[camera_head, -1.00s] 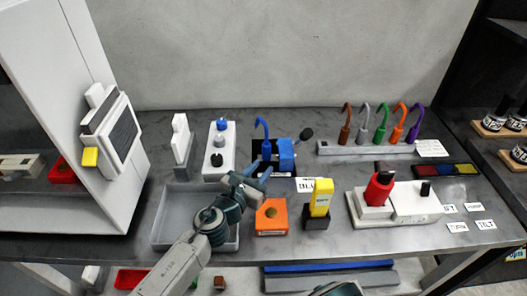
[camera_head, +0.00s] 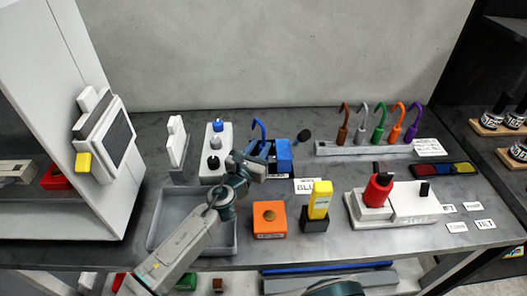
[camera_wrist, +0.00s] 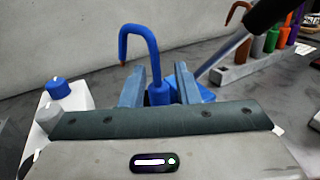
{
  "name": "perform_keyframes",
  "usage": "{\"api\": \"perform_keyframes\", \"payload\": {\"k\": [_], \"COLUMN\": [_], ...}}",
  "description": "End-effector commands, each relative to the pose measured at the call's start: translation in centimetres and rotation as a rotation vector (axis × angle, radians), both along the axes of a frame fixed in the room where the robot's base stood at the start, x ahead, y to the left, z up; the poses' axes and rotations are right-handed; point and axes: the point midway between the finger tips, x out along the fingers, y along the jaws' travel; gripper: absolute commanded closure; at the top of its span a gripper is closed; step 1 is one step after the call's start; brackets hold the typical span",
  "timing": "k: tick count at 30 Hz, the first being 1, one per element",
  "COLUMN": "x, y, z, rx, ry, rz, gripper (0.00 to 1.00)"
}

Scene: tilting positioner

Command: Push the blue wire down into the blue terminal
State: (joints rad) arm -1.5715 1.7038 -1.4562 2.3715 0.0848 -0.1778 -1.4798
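The blue wire (camera_head: 259,130) is an upright hook-shaped piece with a thicker lower sleeve. In the wrist view the wire (camera_wrist: 157,92) stands between my two fingers, its free end bent over to the left. The blue terminal (camera_head: 284,157) is a block just right of the wire; part of the terminal (camera_wrist: 206,93) shows behind the right finger in the wrist view. My gripper (camera_head: 262,156) is at the wire, and the gripper (camera_wrist: 160,80) has its fingers apart on both sides of the sleeve. The wire's lower end is hidden.
A dark-knobbed lever (camera_head: 304,136) leans out right of the terminal. A white block with knobs (camera_head: 226,137) stands at left. In front are an orange box (camera_head: 270,232) and a yellow device (camera_head: 320,195). A rack of coloured wires (camera_head: 350,149) stands at back right.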

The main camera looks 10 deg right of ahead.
Motion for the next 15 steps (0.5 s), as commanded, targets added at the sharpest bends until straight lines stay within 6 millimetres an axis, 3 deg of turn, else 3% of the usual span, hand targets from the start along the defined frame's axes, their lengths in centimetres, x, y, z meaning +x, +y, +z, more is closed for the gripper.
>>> {"api": "perform_keyframes", "payload": {"k": [9,15], "x": [3.4,4.5], "y": [-1.8,-2.5], "z": [0.0,-0.2], "rx": [-0.001,0.000], "ry": [0.001,0.000], "rz": [-0.002,0.001], "gripper": [0.71,0.71]}}
